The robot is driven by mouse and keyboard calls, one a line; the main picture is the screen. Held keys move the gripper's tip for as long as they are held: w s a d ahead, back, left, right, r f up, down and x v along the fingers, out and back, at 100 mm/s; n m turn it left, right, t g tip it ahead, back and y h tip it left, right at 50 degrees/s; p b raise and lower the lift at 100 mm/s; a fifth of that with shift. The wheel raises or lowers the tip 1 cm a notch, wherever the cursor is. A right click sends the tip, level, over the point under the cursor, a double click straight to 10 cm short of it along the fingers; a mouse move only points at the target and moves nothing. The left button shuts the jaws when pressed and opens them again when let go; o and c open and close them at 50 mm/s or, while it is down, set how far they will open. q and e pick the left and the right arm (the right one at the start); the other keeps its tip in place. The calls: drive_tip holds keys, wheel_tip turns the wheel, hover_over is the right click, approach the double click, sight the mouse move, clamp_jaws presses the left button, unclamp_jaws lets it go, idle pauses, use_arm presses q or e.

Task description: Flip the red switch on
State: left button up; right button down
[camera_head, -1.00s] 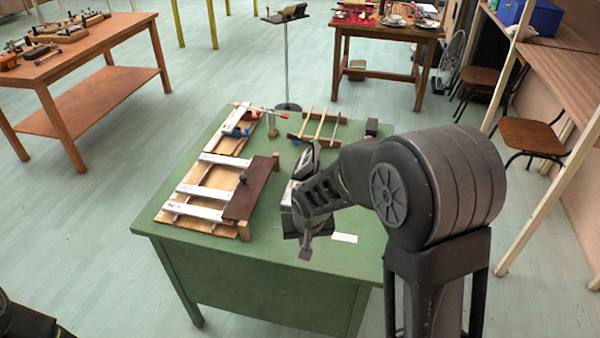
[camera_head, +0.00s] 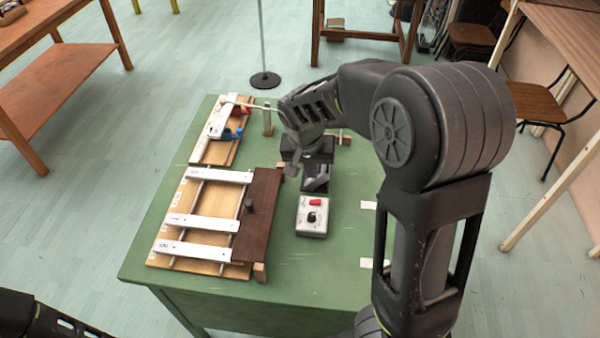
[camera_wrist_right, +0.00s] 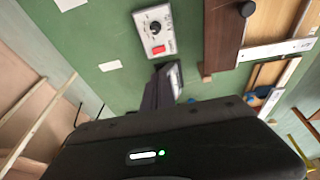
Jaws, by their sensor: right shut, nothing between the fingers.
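The red switch (camera_head: 316,202) sits on a small white control box (camera_head: 312,229) with a black knob, on the green table. In the right wrist view the red switch (camera_wrist_right: 159,50) shows on the same box (camera_wrist_right: 145,31), beside the black knob. My right gripper (camera_head: 291,167) is above the table, a little beyond the box, and apart from it. It is shut and empty. Its fingers (camera_wrist_right: 163,90) point toward the box in the wrist view. Part of my left arm shows at the lower left of the head view; its fingers are not in view.
A wooden frame with white bars (camera_head: 212,202) and a dark brown board (camera_head: 258,215) lies left of the box. A smaller board with blue and red parts (camera_head: 222,140) lies behind it. White labels (camera_head: 368,205) are on the table's right.

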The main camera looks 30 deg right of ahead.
drive_tip(key=shift+s+r, duration=0.1)
drive_tip(key=shift+r, duration=0.15)
approach(318, 199)
drive_tip(key=x, duration=0.5)
drive_tip(key=shift+d+f, duration=0.15)
drive_tip(key=shift+f, duration=0.55)
drive_tip(key=shift+b, duration=0.3)
